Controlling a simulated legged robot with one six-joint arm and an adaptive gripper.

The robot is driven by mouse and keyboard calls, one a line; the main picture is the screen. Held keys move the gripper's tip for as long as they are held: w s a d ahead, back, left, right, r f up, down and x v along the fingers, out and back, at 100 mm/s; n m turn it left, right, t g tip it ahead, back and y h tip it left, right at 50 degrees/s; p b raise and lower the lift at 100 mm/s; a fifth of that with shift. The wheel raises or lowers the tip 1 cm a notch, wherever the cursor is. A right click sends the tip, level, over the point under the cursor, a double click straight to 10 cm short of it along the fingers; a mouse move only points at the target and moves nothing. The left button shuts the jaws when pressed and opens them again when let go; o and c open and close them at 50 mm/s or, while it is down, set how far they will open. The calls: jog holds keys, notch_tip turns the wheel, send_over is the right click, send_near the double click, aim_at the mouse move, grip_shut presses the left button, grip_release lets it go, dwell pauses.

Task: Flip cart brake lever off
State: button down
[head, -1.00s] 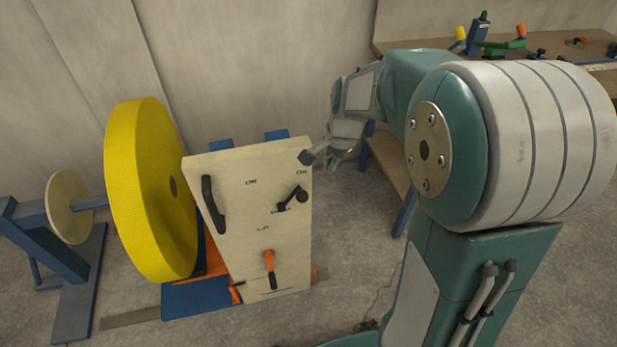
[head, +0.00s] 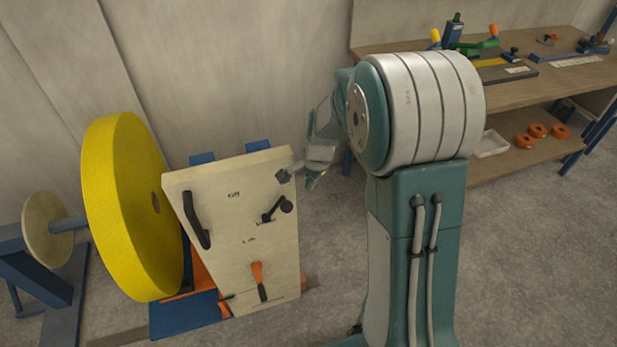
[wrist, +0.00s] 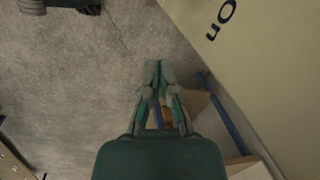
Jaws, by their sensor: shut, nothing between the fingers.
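The cart's cream panel (head: 180,200) stands tilted at the left in the head view. It carries a black handle (head: 195,218), a black lever with a round knob (head: 274,209) at its right side, and an orange-handled lever (head: 258,275) lower down. Labels are printed around the black lever, but which lever is the brake is not clear. My gripper (head: 300,180) is beside the panel's upper right edge, above the black lever and apart from it. In the wrist view my gripper (wrist: 159,66) has its fingers together and empty, beside the panel (wrist: 270,80) with "On" printed on it.
A large yellow roll (head: 120,205) stands left of the panel. A workbench (head: 540,85) with tools is at the back right, with orange rings (head: 537,131) on its lower shelf. Open floor (head: 530,270) lies at the right.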

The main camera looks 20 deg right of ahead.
jog(key=shift+s+a+f, duration=0.25)
jog(key=shift+a+f, duration=0.6)
jog(key=shift+a, duration=0.2)
jog(key=shift+s+a+f, duration=0.25)
jog(key=shift+a+f, duration=0.6)
jog(key=shift+a, duration=0.15)
